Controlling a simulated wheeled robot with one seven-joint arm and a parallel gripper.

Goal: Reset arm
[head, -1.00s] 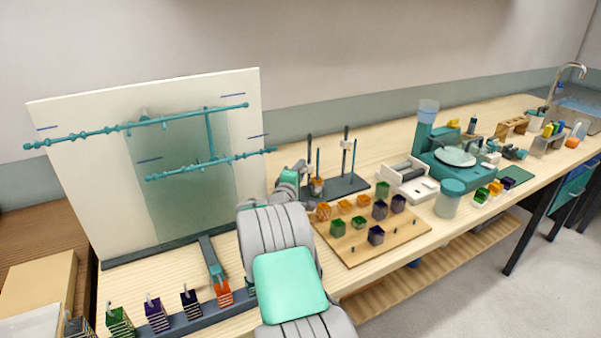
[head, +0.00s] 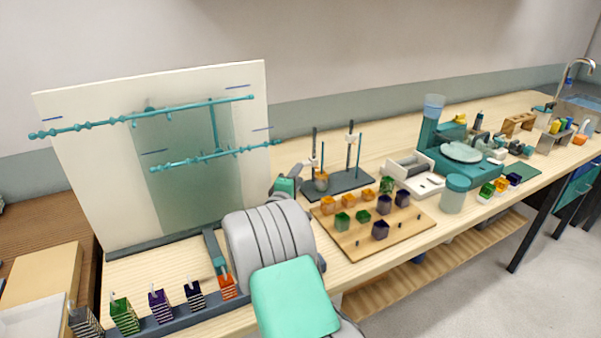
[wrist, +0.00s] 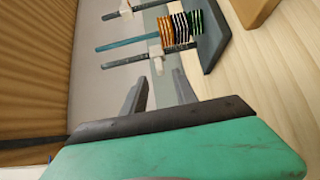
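My gripper (wrist: 157,92) shows in the wrist view with its two dark fingers apart and nothing between them. In the head view my arm reaches over the bench, and the teal end of my gripper (head: 285,187) is left of the dark stand base (head: 350,186); its fingertips are hard to make out there. The wrist view shows a dark stand base (wrist: 212,40) with rods and a striped orange, black and green stack beyond the fingers. The fingers appear clear of it.
A white panel (head: 75,180) with teal rods stands behind my arm at left. A front rack (head: 180,322) carries several striped blocks. A wooden board (head: 345,237) with coloured cubes lies right of my arm. A teal machine (head: 475,175) and a lidded jar (head: 455,195) stand farther right.

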